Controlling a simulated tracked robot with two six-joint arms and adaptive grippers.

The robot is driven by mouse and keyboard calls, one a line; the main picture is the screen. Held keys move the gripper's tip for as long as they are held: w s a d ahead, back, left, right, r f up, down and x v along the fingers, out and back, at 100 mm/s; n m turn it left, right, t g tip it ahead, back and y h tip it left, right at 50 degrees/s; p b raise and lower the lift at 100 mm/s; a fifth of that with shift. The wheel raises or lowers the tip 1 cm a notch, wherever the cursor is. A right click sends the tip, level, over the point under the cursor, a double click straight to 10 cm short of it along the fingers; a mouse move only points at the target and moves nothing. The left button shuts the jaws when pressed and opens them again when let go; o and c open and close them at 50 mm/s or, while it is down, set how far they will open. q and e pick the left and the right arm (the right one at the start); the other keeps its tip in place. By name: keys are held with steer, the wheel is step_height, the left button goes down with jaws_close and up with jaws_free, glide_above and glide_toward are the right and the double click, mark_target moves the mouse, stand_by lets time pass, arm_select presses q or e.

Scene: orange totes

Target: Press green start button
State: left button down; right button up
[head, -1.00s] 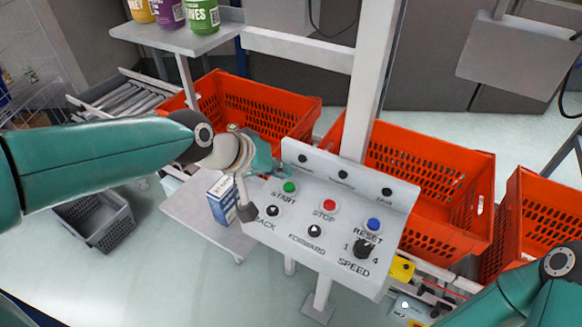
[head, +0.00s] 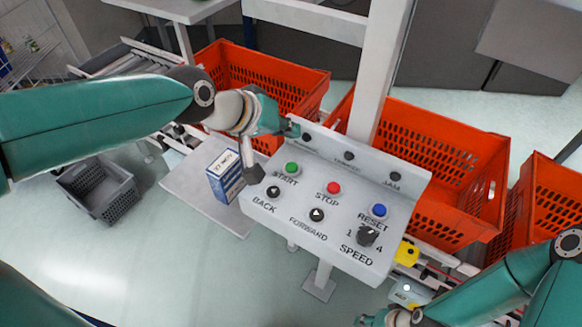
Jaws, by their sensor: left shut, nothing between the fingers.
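The green start button (head: 291,168) is on the upper left of a light grey control panel (head: 345,253), above the word START. My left gripper (head: 291,128) is shut and empty at the panel's upper left edge, above and behind the green button and apart from it in the picture. The button is in plain sight. My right gripper (head: 372,319) only partly shows at the bottom edge, below the panel, and its fingers cannot be made out.
The panel also holds a red STOP button (head: 333,188), a blue RESET button (head: 379,210), black buttons and a speed knob (head: 368,235). A white post (head: 380,70) rises behind it. Orange totes (head: 440,150) stand behind. A blue-white box (head: 224,176) stands left.

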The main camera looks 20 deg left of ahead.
mark_target(289, 167)
arm_select(q)
step_height(289, 167, down, 7)
steer(key=b, duration=0.5)
stand_by(1.1)
steer(key=shift+f+b, duration=0.15)
steer(key=shift+b, duration=0.15)
steer(key=shift+f+b, duration=0.25)
steer(key=shift+b, duration=0.05)
steer(key=shift+f+b, duration=0.45)
stand_by(0.5)
stand_by(0.4)
steer(key=shift+r+p, duration=0.75)
steer(key=shift+r, duration=0.15)
steer(key=shift+r, duration=0.1)
